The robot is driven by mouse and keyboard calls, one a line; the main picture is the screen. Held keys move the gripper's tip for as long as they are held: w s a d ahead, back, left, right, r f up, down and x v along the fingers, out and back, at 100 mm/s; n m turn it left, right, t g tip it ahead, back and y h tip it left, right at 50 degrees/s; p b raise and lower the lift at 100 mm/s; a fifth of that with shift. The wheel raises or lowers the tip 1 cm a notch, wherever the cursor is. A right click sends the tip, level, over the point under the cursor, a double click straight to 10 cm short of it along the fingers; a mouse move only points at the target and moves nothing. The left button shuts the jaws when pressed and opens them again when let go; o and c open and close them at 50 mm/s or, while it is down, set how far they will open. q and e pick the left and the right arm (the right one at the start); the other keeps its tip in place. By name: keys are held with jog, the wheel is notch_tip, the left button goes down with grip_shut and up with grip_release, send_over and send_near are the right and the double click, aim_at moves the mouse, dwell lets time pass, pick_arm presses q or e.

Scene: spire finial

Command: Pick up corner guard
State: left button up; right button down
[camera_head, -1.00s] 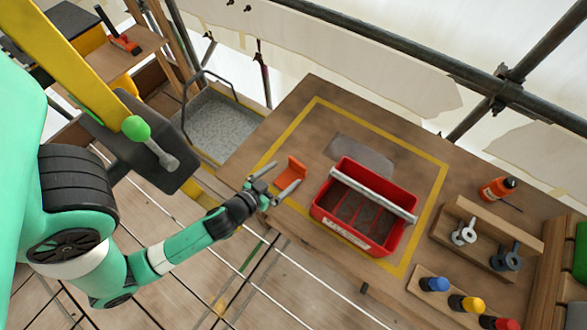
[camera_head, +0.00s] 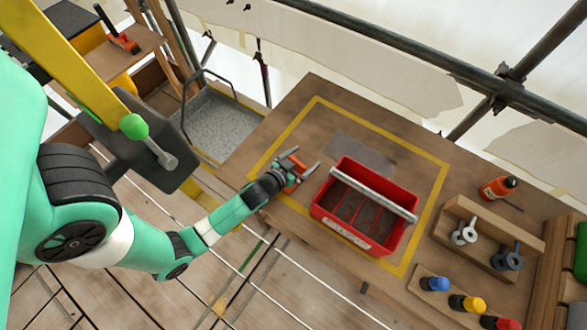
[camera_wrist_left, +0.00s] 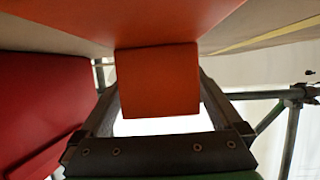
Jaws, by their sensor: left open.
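The corner guard is an orange L-shaped piece, seen in the head view (camera_head: 291,186) on the wooden table, left of the red toolbox. My left gripper (camera_head: 304,161) is open, with its two fingers on either side of the guard. In the left wrist view the orange guard (camera_wrist_left: 158,80) stands between the spread fingers of the left gripper (camera_wrist_left: 158,88), with a wider orange face above. I cannot tell whether either finger touches it. In the head view the gripper hides part of the guard. My right gripper is not in view.
The red toolbox (camera_head: 330,215) with a grey handle stands close to the right of the gripper. A grey patch (camera_head: 360,152) lies behind it inside the yellow outline. A wooden rack (camera_head: 455,236), an orange bottle (camera_head: 497,189) and coloured-topped items (camera_head: 435,284) are further right.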

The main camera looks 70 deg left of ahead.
pick_arm(q)
jog(key=c, duration=1.1)
notch_tip(320, 180, up, 10)
jog(key=p, duration=0.5)
